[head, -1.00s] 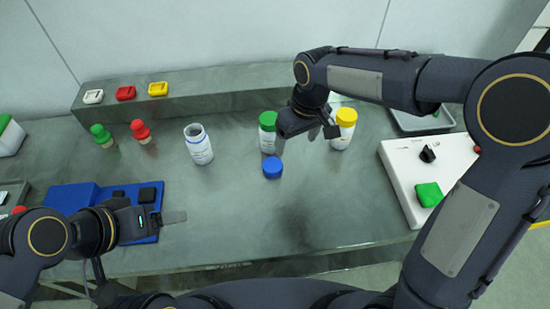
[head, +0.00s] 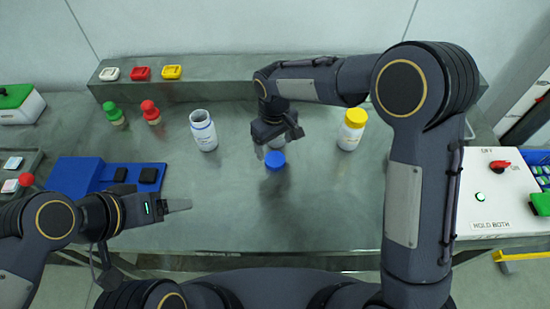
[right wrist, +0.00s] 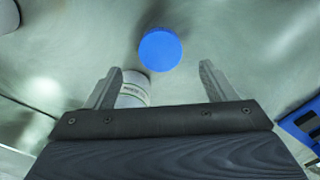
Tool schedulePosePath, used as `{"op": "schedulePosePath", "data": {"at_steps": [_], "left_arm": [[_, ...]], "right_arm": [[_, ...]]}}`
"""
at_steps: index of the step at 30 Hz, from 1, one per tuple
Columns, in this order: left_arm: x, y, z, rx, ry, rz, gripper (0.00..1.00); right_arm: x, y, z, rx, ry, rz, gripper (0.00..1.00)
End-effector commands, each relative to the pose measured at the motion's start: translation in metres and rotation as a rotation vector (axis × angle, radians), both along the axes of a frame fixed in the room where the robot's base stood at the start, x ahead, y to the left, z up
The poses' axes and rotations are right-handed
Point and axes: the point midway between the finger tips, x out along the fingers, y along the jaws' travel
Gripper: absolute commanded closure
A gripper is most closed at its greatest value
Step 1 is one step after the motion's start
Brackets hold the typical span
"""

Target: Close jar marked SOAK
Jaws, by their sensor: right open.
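A blue lid (head: 275,160) lies on the bench top, also in the right wrist view (right wrist: 160,48). An open white jar (head: 203,130) stands upright left of it, its label too small to read. My right gripper (head: 277,142) is open and empty, just behind and above the blue lid. A yellow-lidded white jar (head: 351,130) stands to the right. No SOAK mark is readable. My left gripper (head: 178,206) is low at the left, seen edge-on; its opening is unclear.
A blue block with black pads (head: 105,178) sits behind my left gripper. Green (head: 113,112) and red (head: 151,111) knobbed pieces stand left of the open jar. A raised ledge (head: 220,91) runs along the back. A white control box (head: 492,185) is at right. The front middle bench is clear.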

Motion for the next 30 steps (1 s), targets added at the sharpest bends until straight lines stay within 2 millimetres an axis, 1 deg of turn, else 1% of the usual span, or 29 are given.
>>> {"op": "schedulePosePath", "data": {"at_steps": [2,8,11,16,18,21,24,30], "left_arm": [[0.0,0.0,0.001,0.0,0.0,0.0,0.26],[0.0,0.0,0.001,0.0,0.0,0.0,0.26],[0.0,0.0,0.004,0.0,0.0,0.0,0.26],[0.0,0.0,0.015,0.0,0.0,0.0,0.26],[0.0,0.0,0.016,0.0,0.0,0.0,0.26],[0.0,0.0,0.017,0.0,0.0,0.0,0.26],[0.0,0.0,0.017,0.0,0.0,0.0,0.26],[0.0,0.0,0.017,0.0,0.0,0.0,0.26]], "right_arm": [[0.0,0.0,-0.004,0.0,0.0,0.0,0.22],[0.0,0.0,-0.004,0.001,-0.001,0.0,0.22],[0.0,0.0,-0.008,-0.001,0.002,0.0,0.22],[0.0,0.001,-0.033,-0.002,0.005,0.001,0.22],[0.0,0.001,-0.044,-0.002,0.002,0.001,0.22],[0.001,0.002,-0.053,-0.001,0.001,0.0,0.22],[0.001,0.002,-0.056,0.001,-0.001,0.0,0.22],[0.001,0.002,-0.056,0.001,-0.001,0.0,0.22]]}}
